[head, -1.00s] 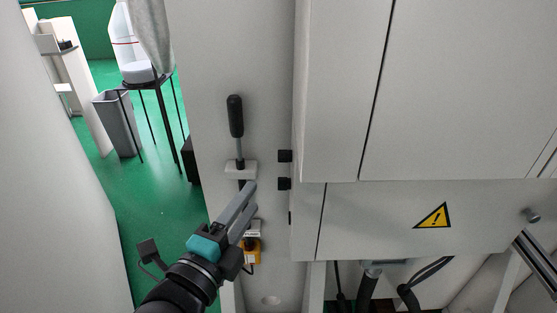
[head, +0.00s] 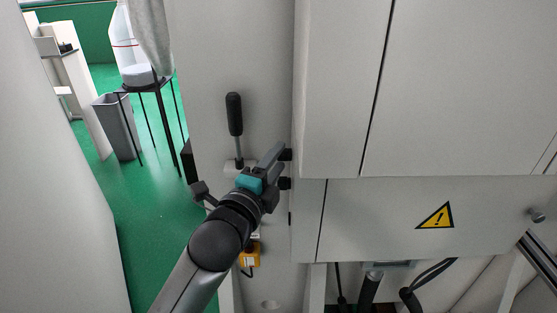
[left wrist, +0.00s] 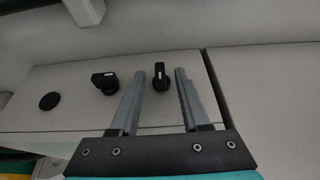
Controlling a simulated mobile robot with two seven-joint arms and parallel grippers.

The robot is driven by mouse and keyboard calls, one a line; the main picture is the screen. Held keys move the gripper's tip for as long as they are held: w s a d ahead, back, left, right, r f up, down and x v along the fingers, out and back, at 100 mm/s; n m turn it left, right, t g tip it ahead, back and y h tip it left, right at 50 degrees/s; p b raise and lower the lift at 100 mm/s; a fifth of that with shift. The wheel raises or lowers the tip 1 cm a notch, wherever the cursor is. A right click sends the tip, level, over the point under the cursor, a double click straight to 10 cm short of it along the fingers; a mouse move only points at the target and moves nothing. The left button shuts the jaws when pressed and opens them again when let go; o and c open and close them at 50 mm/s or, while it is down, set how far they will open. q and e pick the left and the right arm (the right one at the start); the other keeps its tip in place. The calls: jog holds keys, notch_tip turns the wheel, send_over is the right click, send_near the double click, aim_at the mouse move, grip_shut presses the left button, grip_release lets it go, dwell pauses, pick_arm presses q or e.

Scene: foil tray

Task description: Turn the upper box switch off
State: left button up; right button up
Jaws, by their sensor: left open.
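The upper box switch (head: 287,154) is a black knob on the side of the white cabinet. In the left wrist view it (left wrist: 160,77) has a raised grip bar with a white mark. My left gripper (head: 279,159) is open, with its fingertips close to this knob. In the left wrist view the two fingers (left wrist: 160,73) appear on either side of it; contact cannot be told. The lower switch (head: 285,184) sits just below, and also shows in the left wrist view (left wrist: 105,83), its bar turned differently. My right gripper is not in view.
A black-handled lever (head: 235,115) stands on the panel left of the gripper. A yellow box (head: 250,255) is below it. A round black part (left wrist: 49,101) lies beyond the lower switch. The white cabinet (head: 345,90) fills the right. Green floor lies open at left.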

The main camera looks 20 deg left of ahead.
pick_arm(q)
jog(key=shift+w+d, duration=0.1)
jog(key=shift+w, duration=0.45)
jog(key=shift+c, duration=0.3)
grip_shut()
